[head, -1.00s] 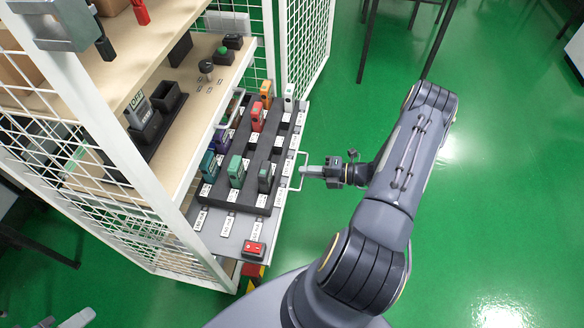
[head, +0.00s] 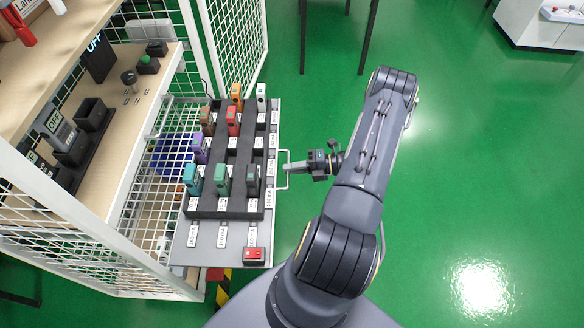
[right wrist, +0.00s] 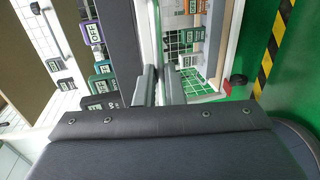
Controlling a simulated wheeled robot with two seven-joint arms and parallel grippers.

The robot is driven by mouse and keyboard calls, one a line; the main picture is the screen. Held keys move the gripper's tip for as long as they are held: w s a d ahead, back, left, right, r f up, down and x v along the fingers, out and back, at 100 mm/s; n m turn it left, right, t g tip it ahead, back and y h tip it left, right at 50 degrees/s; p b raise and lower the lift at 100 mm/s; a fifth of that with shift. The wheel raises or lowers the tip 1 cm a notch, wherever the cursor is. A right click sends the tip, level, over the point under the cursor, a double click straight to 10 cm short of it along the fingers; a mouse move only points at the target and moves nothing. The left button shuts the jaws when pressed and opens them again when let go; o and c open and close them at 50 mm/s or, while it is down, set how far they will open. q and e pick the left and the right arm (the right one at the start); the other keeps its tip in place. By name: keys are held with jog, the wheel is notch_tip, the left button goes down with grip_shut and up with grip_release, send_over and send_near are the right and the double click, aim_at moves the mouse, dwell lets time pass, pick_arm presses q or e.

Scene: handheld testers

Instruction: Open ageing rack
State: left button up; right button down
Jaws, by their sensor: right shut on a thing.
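The ageing rack (head: 208,262) is a grey sliding tray that juts out of the white mesh cabinet. It carries a black slotted holder (head: 225,214) with several coloured handheld testers standing upright, such as a red one (head: 232,121) and a teal one (head: 192,178). A thin pale handle (head: 285,187) sticks out from the tray's right edge. My right gripper (head: 289,168) is shut on this handle. My left gripper is out of view.
A red switch box (head: 254,255) sits at the tray's near corner. Wooden shelves (head: 100,130) with black devices stand at left. A white mesh door (head: 232,45) stands open behind the tray. Green floor is clear to the right; dark table legs (head: 338,35) stand at the back.

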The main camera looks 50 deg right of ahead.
dwell(0.3)
jog(key=c, duration=1.5)
grip_release()
jog(key=shift+c, duration=0.2)
jog(key=v, duration=0.8)
jog(key=shift+p, duration=0.45)
